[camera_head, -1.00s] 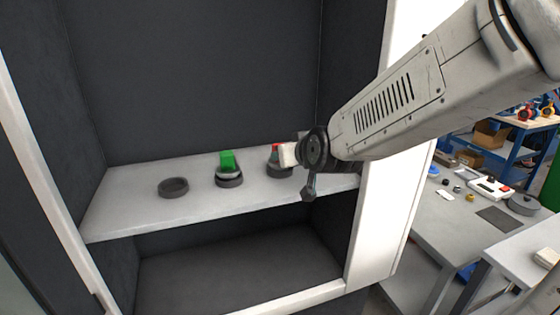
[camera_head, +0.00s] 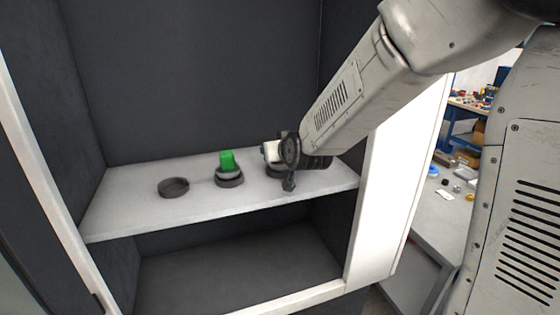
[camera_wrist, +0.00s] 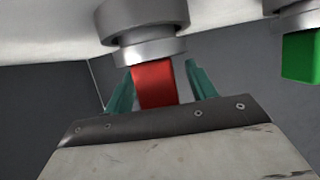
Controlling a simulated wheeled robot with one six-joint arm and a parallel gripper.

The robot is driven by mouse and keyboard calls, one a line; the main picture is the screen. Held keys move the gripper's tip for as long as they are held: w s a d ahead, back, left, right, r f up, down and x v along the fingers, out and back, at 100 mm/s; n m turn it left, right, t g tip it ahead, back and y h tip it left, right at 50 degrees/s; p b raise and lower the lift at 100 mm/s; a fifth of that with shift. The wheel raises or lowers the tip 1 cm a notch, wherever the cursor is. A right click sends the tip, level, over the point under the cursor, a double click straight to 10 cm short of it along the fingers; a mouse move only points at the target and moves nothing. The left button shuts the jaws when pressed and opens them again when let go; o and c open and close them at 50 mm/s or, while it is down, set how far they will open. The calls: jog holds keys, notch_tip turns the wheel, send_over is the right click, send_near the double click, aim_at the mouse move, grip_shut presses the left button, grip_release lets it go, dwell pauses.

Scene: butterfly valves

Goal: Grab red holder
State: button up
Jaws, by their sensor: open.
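The red holder (camera_wrist: 154,84) shows in the wrist view as a red block joined to a round grey metal fitting (camera_wrist: 146,40). My gripper (camera_wrist: 158,85) is open, with one teal finger on each side of the red block; a narrow gap shows beside the block, and I cannot tell if either finger touches it. In the head view my gripper (camera_head: 288,185) is over the right part of the shelf and hides the red holder. Only part of the dark round base (camera_head: 272,171) there shows.
A green holder (camera_head: 227,161) stands on its round base on the shelf (camera_head: 130,212), left of my gripper; it also shows in the wrist view (camera_wrist: 301,56). An empty dark ring (camera_head: 173,187) sits farther left. The cabinet's white right side (camera_head: 392,200) is close to my arm.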

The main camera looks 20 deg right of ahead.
grip_shut()
jog(key=shift+r, duration=0.1)
jog(key=shift+r, duration=0.15)
